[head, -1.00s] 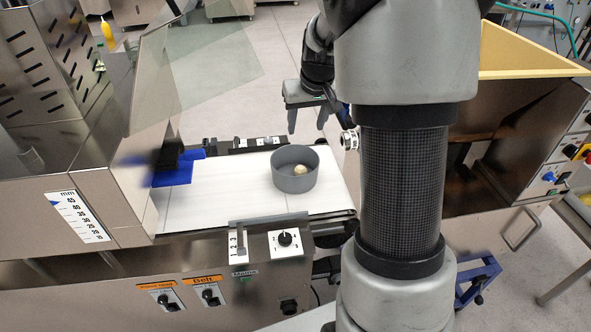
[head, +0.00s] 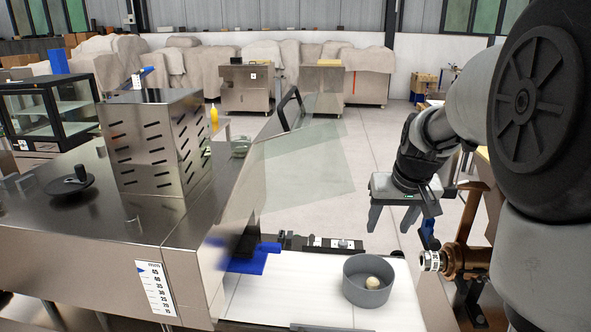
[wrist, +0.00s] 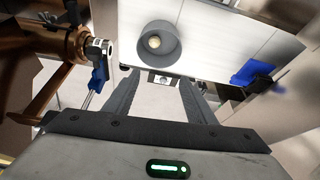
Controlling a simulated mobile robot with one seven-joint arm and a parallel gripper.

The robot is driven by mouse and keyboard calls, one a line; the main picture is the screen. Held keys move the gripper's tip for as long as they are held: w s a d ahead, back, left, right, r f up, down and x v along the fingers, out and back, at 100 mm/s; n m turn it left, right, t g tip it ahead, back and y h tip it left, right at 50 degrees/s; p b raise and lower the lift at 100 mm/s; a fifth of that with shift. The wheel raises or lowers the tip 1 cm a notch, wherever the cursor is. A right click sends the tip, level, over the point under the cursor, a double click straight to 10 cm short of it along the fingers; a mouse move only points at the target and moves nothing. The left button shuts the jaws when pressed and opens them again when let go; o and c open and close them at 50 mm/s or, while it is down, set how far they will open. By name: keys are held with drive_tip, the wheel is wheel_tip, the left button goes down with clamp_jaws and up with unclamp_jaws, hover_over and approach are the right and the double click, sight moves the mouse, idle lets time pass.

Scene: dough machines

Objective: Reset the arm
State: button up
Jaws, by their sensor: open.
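My gripper (head: 404,218) is open and empty, with its fingers pointing down. In the head view it hangs above and behind the white conveyor belt (head: 290,290), beyond the grey bowl. The round grey bowl (head: 368,292) stands upright on the belt near its right end, with a pale dough ball (head: 372,283) inside. In the wrist view the two fingers (wrist: 160,85) are spread apart. The bowl (wrist: 158,50) and dough ball (wrist: 154,42) lie past the fingertips, apart from them.
A steel dough machine (head: 110,240) with a clear guard (head: 300,175) stands left of the belt. A brown-and-silver machine part (head: 455,258) is close right of my gripper. Open floor (head: 385,130) lies behind, with covered machines (head: 290,60) farther back.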

drive_tip(key=s+a+r+p, duration=0.5)
drive_tip(key=s+a+r, duration=0.2)
drive_tip(key=s+r, duration=0.4)
drive_tip(key=s+a+r+p, duration=0.1)
drive_tip(key=s+a, duration=0.1)
drive_tip(key=s, duration=0.4)
drive_tip(key=s+a+r+n+t+p, duration=0.1)
drive_tip(key=s+a+p, duration=0.1)
drive_tip(key=s, duration=0.5)
drive_tip(key=shift+r, duration=0.25)
